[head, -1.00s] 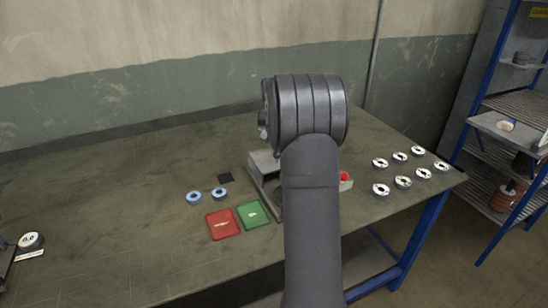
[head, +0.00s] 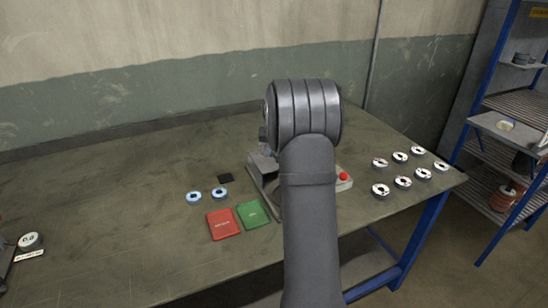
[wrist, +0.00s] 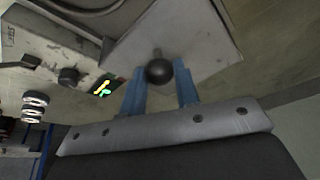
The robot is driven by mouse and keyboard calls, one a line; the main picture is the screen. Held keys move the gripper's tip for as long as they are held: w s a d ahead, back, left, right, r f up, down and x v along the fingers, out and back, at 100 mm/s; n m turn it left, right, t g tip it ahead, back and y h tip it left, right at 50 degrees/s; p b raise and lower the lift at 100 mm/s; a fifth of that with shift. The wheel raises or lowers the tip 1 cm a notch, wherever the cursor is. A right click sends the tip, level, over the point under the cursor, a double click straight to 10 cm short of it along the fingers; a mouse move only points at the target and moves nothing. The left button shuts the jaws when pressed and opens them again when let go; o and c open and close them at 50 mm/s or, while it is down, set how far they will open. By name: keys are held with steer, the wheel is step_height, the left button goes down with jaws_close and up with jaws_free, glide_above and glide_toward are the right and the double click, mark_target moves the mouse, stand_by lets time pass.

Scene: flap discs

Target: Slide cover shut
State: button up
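My gripper (wrist: 160,76) has its two blue fingers on either side of a round black knob (wrist: 159,71) in the wrist view. The knob sits between the fingertips with little or no gap; I cannot tell whether they press on it. The knob stands on a flat grey metal plate (wrist: 178,30), which looks like the cover. In the head view my arm hides my fingers, the knob and much of the grey machine (head: 262,167), so how far the cover is shut does not show.
The machine's front (wrist: 40,47) carries dark dials and a small lit display (wrist: 103,88). A red button (head: 344,176) is at its right.

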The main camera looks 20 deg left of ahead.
steer(key=shift+s+d, duration=5)
steer(key=shift+d, duration=0.05)
steer(key=shift+c, duration=0.3)
steer(key=o, duration=0.8)
steer(key=shift+c, duration=0.2)
step_height(320, 180, up, 8)
steer(key=shift+o, duration=0.4)
